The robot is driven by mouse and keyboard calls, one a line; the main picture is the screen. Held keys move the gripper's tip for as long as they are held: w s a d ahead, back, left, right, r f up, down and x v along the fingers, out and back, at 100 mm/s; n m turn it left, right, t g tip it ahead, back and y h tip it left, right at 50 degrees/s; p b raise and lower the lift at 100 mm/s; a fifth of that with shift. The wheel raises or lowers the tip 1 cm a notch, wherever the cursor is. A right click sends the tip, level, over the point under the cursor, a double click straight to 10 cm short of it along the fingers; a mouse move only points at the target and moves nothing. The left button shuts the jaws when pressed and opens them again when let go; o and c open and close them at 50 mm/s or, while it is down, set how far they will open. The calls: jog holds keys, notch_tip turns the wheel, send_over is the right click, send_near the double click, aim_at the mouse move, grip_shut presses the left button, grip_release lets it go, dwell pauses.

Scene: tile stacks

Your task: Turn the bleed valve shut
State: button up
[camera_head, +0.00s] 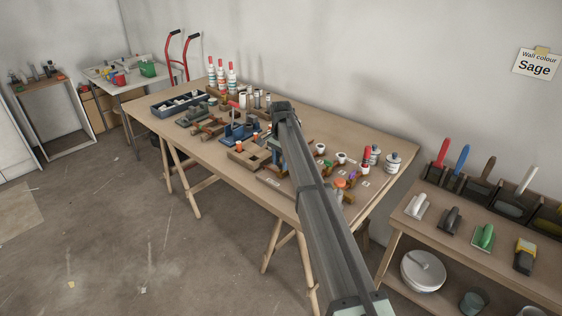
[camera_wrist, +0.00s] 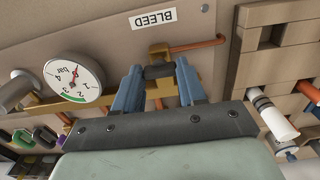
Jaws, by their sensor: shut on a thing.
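The bleed valve (camera_wrist: 158,50) is a brass body with a small dark handle, on a copper and brass pipe run in the wrist view. A white label reading BLEED (camera_wrist: 153,18), upside down in this view, sits just above it on the board. My gripper (camera_wrist: 158,74) has its two blue-grey fingers on either side of the dark handle, shut on it. The fingers hide part of the handle and the pipe behind. In the head view, my arm covers the valve and the fingertips.
A round pressure gauge (camera_wrist: 72,78) stands close to the left of my fingers. A block-built wall (camera_wrist: 280,50) and a white cylinder (camera_wrist: 272,112) are to the right. Many fittings and tools crowd the workbench (camera_head: 345,130) around my arm.

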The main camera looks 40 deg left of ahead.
jog(key=o, duration=1.1)
jog(key=shift+c, duration=0.2)
jog(key=shift+r, duration=0.1)
notch_tip(320, 180, up, 14)
jog(key=shift+d+f, duration=0.1)
jog(key=shift+f, duration=0.1)
